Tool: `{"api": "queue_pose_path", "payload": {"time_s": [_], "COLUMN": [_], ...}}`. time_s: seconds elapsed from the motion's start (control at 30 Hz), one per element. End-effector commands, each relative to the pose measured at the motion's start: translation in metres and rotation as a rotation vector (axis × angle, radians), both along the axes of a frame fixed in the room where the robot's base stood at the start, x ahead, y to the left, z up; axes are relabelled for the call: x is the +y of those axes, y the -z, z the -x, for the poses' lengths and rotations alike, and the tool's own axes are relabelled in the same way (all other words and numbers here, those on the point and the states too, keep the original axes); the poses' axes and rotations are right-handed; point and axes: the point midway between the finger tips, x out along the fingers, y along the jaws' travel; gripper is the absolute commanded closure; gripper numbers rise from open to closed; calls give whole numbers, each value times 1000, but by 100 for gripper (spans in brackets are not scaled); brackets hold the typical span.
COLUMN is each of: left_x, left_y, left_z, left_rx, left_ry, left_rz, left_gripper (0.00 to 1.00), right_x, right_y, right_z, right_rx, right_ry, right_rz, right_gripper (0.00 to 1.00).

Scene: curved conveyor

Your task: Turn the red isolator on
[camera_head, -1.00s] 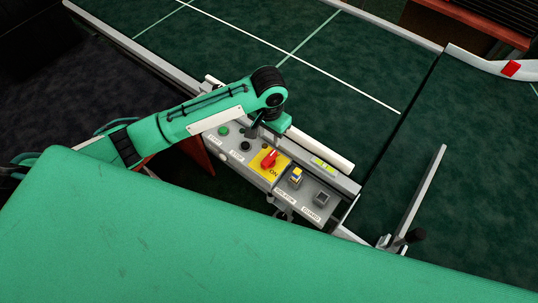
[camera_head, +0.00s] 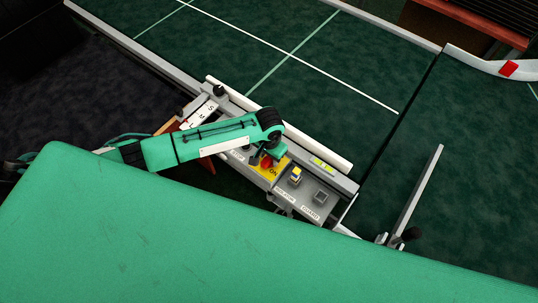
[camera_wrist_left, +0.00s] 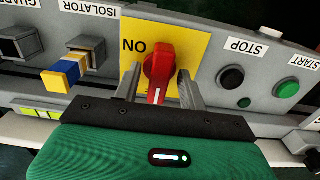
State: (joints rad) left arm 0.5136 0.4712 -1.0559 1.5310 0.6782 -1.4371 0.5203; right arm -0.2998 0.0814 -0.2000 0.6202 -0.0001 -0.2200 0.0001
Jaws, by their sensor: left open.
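The red isolator (camera_wrist_left: 158,62) is a rotary knob on a yellow plate (camera_wrist_left: 190,22) marked ON, on a grey control panel (camera_head: 310,188). In the wrist view its white line points toward my gripper. It also shows in the head view (camera_head: 267,161), partly covered by my left wrist. My left gripper (camera_wrist_left: 159,78) is open, with one finger on each side of the knob. A narrow gap shows at the left finger; whether the right finger touches is hard to tell. The right gripper is not in view.
The panel also carries a black STOP button (camera_wrist_left: 230,78), a green START button (camera_wrist_left: 287,88), a blue and yellow switch (camera_wrist_left: 70,72) and a grey guard switch (camera_head: 320,198). A white rail (camera_head: 325,152) runs behind the panel, beside the green conveyor (camera_head: 330,70).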

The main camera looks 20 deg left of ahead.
Motion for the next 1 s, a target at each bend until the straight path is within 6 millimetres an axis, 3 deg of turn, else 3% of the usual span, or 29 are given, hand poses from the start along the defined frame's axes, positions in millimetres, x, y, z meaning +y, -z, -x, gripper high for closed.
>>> {"api": "queue_pose_path", "payload": {"time_s": [0.13,0.3,0.37,0.73,1.0], "left_x": [0,0,0,0,0], "left_y": [0,0,0,-2,-3], "left_z": [0,0,0,0,0], "left_rx": [0,0,0,1,2], "left_ry": [0,0,0,53,233], "left_rz": [0,0,0,0,-1], "left_gripper": [58,92,100,100,100], "right_x": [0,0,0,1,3], "right_y": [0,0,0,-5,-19], "right_z": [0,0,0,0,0], "right_rx": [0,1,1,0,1], "right_ry": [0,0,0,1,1], "right_rz": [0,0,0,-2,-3], "right_gripper": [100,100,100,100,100]}}
